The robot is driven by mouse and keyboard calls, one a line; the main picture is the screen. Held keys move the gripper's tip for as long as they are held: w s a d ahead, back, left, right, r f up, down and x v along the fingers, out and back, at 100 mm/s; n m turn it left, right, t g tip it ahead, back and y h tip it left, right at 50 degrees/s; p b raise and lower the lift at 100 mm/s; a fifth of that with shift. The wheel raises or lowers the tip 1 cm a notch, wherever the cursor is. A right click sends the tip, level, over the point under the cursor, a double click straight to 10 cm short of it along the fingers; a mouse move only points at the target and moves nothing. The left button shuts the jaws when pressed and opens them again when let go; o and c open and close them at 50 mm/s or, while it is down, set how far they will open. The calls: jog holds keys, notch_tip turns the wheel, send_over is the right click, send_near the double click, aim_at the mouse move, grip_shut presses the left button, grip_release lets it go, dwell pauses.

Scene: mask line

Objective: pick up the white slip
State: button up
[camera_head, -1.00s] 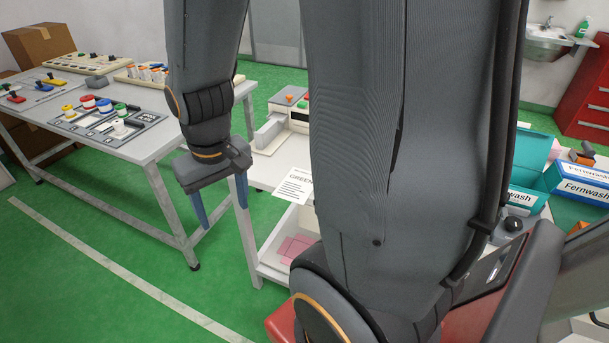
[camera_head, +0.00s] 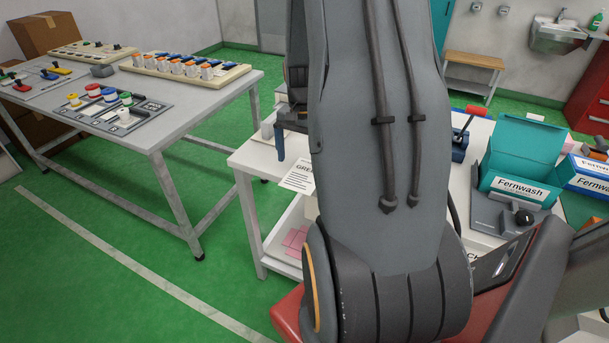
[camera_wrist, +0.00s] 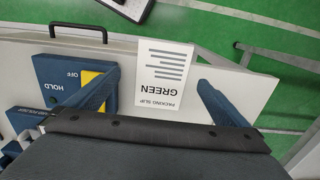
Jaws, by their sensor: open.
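The white slip (camera_head: 298,178), printed "GREEN", lies flat at the left edge of the white table. In the wrist view the white slip (camera_wrist: 164,72) reads "PACKING SLIP GREEN", and its far end appears to stick out past the table edge. My gripper (camera_wrist: 158,82) is open and empty, with one blue finger on each side of the slip in that view. The height of the fingers above it is hard to tell. In the head view my gripper (camera_head: 280,146) is mostly hidden behind my arm, with one blue finger showing near the slip.
Pink sheets (camera_head: 295,240) lie on the lower shelf. A teal Fernwash box (camera_head: 522,150) stands at right. Green floor separates the two tables.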

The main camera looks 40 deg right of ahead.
aim_at(302, 179)
jog(key=shift+w+f+p, duration=0.15)
jog(key=shift+f+p, duration=0.3)
jog(key=shift+f, duration=0.85)
jog(key=shift+w+f+p, duration=0.15)
jog(key=shift+f+p, duration=0.25)
jog(key=shift+f, duration=0.85)
jog(key=c, duration=1)
